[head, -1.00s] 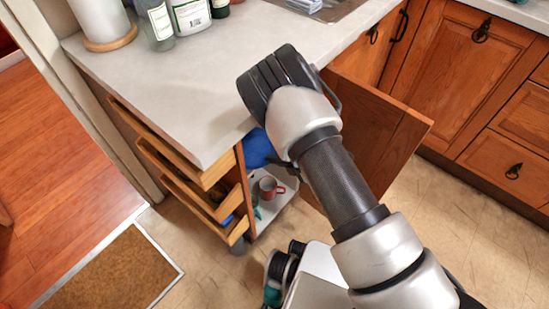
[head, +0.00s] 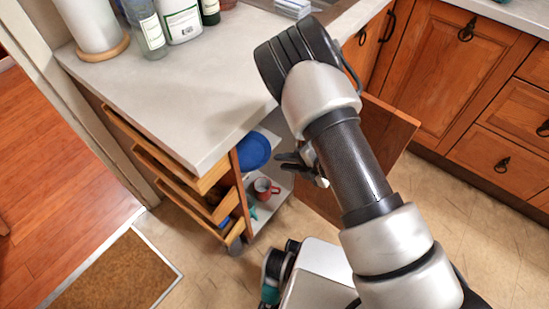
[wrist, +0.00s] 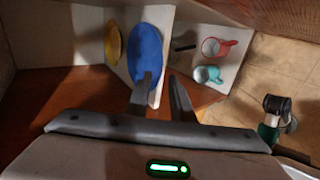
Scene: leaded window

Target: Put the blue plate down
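The blue plate (head: 254,151) rests on an upper shelf inside the open cabinet, under the counter's edge. It also shows in the wrist view (wrist: 147,52), against the white shelf (wrist: 165,20). My gripper (head: 283,163) is just right of the plate in the head view, with a gap between them. In the wrist view its two fingers (wrist: 162,86) are spread, with nothing held. The left finger overlaps the plate's near edge in that picture.
A yellow plate (wrist: 113,43) is beside the blue one. A red mug (head: 265,188) and a teal mug (wrist: 208,75) are on the lower shelf. The cabinet door (head: 385,140) stands open at right; drawers (head: 180,180) jut out at left. Bottles (head: 148,28) stand on the counter.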

